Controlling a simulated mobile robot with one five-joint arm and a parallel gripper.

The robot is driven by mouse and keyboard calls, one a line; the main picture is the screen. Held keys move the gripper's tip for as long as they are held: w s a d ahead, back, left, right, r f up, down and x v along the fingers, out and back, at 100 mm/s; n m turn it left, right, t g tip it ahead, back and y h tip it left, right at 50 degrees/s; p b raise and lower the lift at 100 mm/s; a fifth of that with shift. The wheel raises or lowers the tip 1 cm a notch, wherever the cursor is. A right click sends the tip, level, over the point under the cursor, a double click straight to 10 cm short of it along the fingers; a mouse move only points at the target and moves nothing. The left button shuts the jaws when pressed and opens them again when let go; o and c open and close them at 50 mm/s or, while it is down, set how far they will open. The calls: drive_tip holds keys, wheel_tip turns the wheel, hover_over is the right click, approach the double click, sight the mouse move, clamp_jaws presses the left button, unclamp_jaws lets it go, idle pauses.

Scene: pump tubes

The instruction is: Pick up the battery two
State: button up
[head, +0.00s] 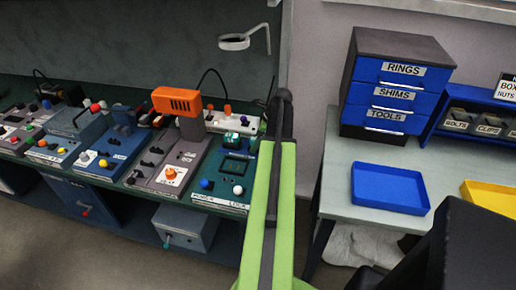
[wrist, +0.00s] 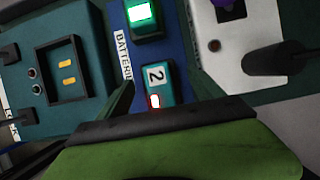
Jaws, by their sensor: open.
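Battery two (wrist: 155,74) is a teal block with a white label reading 2 and a small lit spot ringed in red. It sits on a blue station lettered BATTERIE (wrist: 119,52) in the wrist view. My gripper (wrist: 160,75) is open, with one dark finger on each side of the battery in the picture. I cannot tell whether the fingers touch it or how far above it they are. In the head view my green arm stands in front of the bench, and I cannot make out the jaws or battery two clearly.
Another battery with a bright green light (wrist: 142,12) sits beside battery two. A white panel with a black lever (wrist: 268,59) is to the right. A panel with a dark recess (wrist: 66,70) is to the left. An orange device (head: 177,101) stands on the bench.

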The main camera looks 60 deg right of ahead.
sight(254, 139)
clamp_jaws()
idle(0.3)
drive_tip(key=shift+r, duration=0.1)
drive_tip(key=r+p, duration=0.5)
drive_tip(key=shift+s+r, duration=0.1)
drive_tip(key=shift+s, duration=0.15)
drive_tip(key=s+a+r+p, duration=0.1)
drive_tip(key=s+r+p, duration=0.4)
drive_tip(key=s, duration=0.6)
drive_tip(key=shift+a+r+p, duration=0.35)
drive_tip(key=shift+a+p, duration=0.05)
drive_tip(key=shift+p, duration=0.1)
